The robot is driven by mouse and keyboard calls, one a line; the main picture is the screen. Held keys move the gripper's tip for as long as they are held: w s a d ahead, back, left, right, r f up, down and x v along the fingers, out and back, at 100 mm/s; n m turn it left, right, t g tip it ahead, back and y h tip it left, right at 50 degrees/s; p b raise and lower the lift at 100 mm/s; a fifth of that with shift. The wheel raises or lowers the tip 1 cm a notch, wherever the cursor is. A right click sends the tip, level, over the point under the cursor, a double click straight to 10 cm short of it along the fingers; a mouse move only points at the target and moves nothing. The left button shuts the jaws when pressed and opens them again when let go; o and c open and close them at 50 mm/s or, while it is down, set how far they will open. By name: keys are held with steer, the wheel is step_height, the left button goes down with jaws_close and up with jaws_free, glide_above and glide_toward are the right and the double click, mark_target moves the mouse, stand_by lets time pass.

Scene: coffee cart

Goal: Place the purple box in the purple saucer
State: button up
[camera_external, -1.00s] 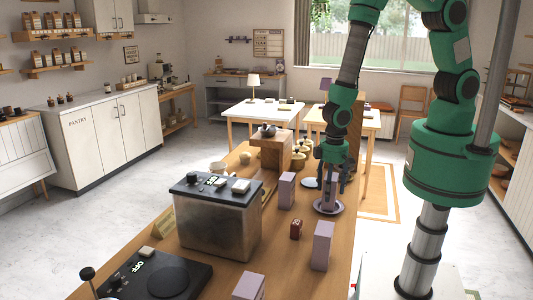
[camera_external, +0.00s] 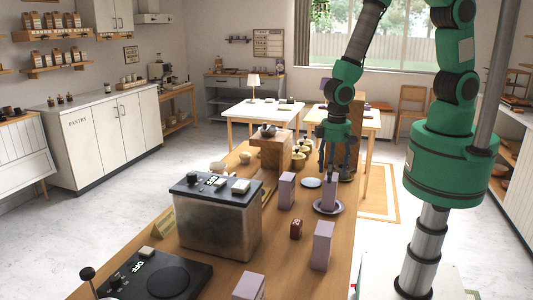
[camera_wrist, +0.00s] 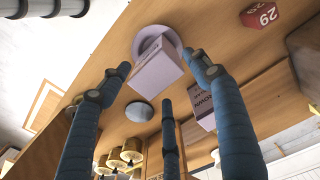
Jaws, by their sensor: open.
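A purple box (camera_external: 329,186) stands upright on the purple saucer (camera_external: 328,210) near the right edge of the counter. In the wrist view the box (camera_wrist: 155,68) shows with the saucer's rim (camera_wrist: 146,35) around its base. My gripper (camera_external: 335,172) is raised at the box's upper end, its fingers spread. In the wrist view my gripper (camera_wrist: 160,78) has its fingers apart, with the box beyond the tips and nothing visibly held. Whether any finger touches the box, I cannot tell.
Other purple boxes stand left of the saucer (camera_external: 287,190), nearer on the right (camera_external: 321,245) and at the front edge (camera_external: 249,287). A red numbered block (camera_external: 296,229) and a pale round plate (camera_external: 311,183) lie nearby. A metal-sided appliance (camera_external: 217,225) stands to the left.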

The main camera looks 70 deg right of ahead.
steer(key=shift+r, duration=2.35)
steer(key=shift+r, duration=0.2)
steer(key=d+r+t, duration=0.1)
steer(key=d+r, duration=0.3)
steer(key=r, duration=0.3)
steer(key=d+r+y, duration=0.1)
steer(key=d+r, duration=0.4)
steer(key=r, duration=0.3)
steer(key=d+r+t, duration=0.1)
steer(key=d+r, duration=0.3)
steer(key=r, duration=0.3)
steer(key=s+d+r+t, duration=0.3)
steer(key=s+d+r, duration=1)
steer(key=d+r, duration=0.1)
steer(key=shift+r+h, duration=0.4)
steer(key=shift+r, duration=0.5)
